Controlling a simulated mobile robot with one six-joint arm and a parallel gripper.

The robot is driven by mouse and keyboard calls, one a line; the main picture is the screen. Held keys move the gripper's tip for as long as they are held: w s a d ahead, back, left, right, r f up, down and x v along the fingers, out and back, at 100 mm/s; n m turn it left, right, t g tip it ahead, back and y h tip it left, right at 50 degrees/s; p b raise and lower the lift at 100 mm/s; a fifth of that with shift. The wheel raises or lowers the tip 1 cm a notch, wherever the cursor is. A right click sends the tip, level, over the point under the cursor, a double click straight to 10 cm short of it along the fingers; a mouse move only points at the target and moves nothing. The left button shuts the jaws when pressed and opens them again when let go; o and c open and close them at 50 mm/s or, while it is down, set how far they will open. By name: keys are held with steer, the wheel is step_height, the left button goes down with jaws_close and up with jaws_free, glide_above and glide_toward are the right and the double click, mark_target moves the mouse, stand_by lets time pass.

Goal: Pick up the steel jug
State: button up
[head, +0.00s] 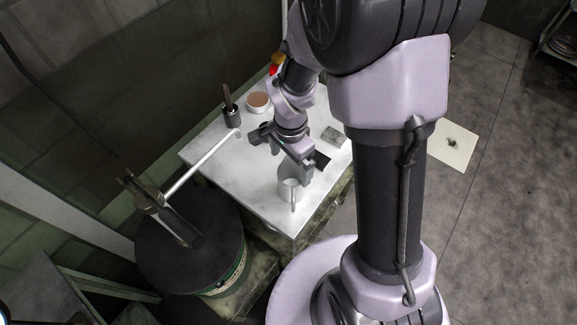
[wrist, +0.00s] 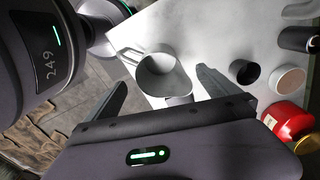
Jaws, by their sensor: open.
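The steel jug (head: 288,189) stands upright on the pale table near its front edge in the head view. In the wrist view the jug (wrist: 160,76) shows from above, with its round open mouth and a handle on its left side. My gripper (head: 282,160) is just above and behind the jug in the head view. In the wrist view my gripper (wrist: 162,80) is open, with one finger on each side of the jug's outline. Whether the fingers touch it cannot be told.
The pale table (head: 225,165) also bears a dark holder (head: 231,117), a bowl with brown contents (head: 258,101) and a grey block (head: 333,135). A red container (wrist: 283,121) stands at the right in the wrist view. A black-topped drum (head: 190,250) stands left of the table.

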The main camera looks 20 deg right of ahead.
steer(key=b, duration=0.2)
glide_toward(291, 183)
steer(key=s+a, duration=0.1)
steer(key=s, duration=0.1)
steer(key=f, duration=0.1)
steer(key=f+b, duration=0.1)
steer(key=f, duration=0.1)
steer(key=f+b, duration=0.1)
steer(key=shift+s+f, duration=0.3)
steer(key=shift+f, duration=0.1)
steer(key=shift+r, duration=0.15)
steer(key=shift+c, duration=0.4)
steer(key=c, duration=1.5)
